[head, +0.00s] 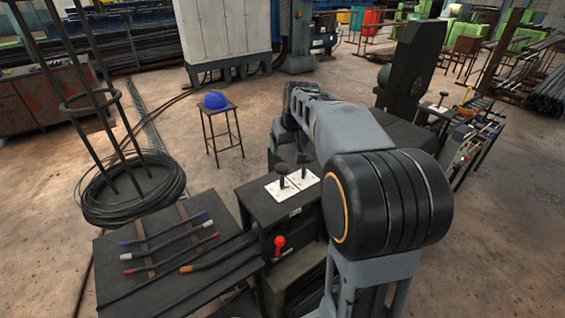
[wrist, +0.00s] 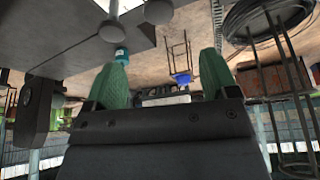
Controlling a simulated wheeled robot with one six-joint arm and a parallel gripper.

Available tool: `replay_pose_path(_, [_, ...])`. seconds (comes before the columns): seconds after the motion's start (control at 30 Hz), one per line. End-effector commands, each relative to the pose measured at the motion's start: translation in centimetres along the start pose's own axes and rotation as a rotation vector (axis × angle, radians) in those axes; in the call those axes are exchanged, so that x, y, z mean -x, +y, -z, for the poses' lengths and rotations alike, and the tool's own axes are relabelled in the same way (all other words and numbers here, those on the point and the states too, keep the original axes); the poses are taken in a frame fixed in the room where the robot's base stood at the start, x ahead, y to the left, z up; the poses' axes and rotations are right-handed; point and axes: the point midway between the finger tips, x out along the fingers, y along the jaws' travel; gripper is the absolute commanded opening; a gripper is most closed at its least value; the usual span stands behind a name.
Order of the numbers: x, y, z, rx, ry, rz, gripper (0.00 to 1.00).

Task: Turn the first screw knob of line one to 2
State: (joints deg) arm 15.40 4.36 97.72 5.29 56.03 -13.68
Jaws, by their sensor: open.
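In the wrist view my gripper (wrist: 163,72) shows as two green fingers, spread apart with nothing between them. Beyond the left fingertip are a round grey knob-like head (wrist: 111,31) on a stem, a second round grey head (wrist: 158,12), and a small teal piece (wrist: 121,53). I cannot tell whether any of these is the first screw knob of line one. In the head view a dark control box carries two black levers (head: 282,169) on white plates (head: 293,186). My arm hides the gripper there, and no screw knob can be made out.
A dark bench (head: 115,270) with several coloured rods (head: 170,240) is at the left. A stool (head: 224,135) with a blue helmet (head: 215,100) and a wire coil stand (head: 130,195) stand beyond. Open floor lies between.

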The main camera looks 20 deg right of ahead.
Motion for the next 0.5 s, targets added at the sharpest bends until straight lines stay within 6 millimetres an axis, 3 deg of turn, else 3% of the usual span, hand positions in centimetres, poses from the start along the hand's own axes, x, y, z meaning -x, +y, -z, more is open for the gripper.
replay_pose_path(0.17, [-2.3, 0.3, 0.3, -0.003, -0.004, 0.0, 0.8])
replay_pose_path(0.5, [-8.7, 0.3, 0.3, -0.003, -0.002, 0.0, 0.8])
